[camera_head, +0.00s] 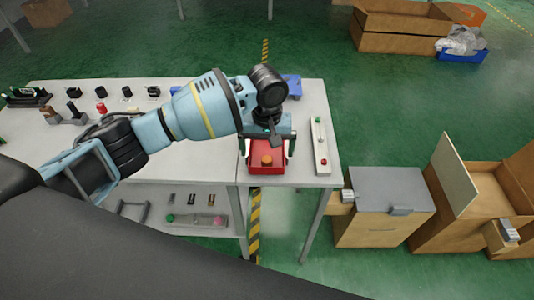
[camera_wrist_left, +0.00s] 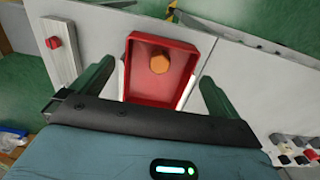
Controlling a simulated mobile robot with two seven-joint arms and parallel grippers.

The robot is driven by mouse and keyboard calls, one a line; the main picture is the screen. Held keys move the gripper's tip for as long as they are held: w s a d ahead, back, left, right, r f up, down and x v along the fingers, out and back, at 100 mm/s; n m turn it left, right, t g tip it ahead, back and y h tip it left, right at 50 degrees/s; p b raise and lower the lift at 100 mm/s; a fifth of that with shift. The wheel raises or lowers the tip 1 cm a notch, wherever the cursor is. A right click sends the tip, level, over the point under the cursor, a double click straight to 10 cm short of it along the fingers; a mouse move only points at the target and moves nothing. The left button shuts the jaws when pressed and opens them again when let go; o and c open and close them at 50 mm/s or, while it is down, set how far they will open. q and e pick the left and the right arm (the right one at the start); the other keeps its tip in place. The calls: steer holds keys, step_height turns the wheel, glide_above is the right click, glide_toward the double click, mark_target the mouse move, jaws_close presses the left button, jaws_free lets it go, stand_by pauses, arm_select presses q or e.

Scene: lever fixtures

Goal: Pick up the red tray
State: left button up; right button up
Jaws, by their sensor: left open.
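The red tray (camera_head: 266,171) lies on the white table near its right end, with an orange hexagonal piece (camera_head: 266,160) in it. My left gripper (camera_head: 267,152) is over the tray, with one finger on each side of it. In the left wrist view the tray (camera_wrist_left: 150,92) shows beyond and between the two spread green fingers of the gripper (camera_wrist_left: 152,82), with the orange piece (camera_wrist_left: 159,63) inside. The gripper is open and I see no grip on the tray. Whether the fingers touch its sides, I cannot tell. My right gripper is out of view.
A white strip with a green and a red knob (camera_head: 320,146) lies right of the tray. A blue object (camera_head: 292,86) is behind the gripper. Several small black parts stand on the left of the table (camera_head: 215,165). Cardboard boxes (camera_head: 385,232) stand on the floor at right.

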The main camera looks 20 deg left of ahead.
mark_target(267, 160)
arm_select(q)
step_height(267, 160, down, 4)
steer(key=shift+a+r, duration=0.1)
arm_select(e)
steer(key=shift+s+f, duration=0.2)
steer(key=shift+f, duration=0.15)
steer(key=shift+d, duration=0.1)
arm_select(q)
steer(key=c, duration=0.7)
steer(key=shift+c, duration=0.2)
steer(key=shift+r, duration=0.1)
steer(key=shift+r, duration=1.55)
steer(key=shift+d+r, duration=0.2)
steer(key=shift+r, duration=0.05)
steer(key=s+d+r+p, duration=0.1)
steer(key=s+d, duration=0.8)
steer(key=d, duration=0.3)
steer(key=shift+d+r, duration=0.15)
steer(key=shift+d, duration=0.25)
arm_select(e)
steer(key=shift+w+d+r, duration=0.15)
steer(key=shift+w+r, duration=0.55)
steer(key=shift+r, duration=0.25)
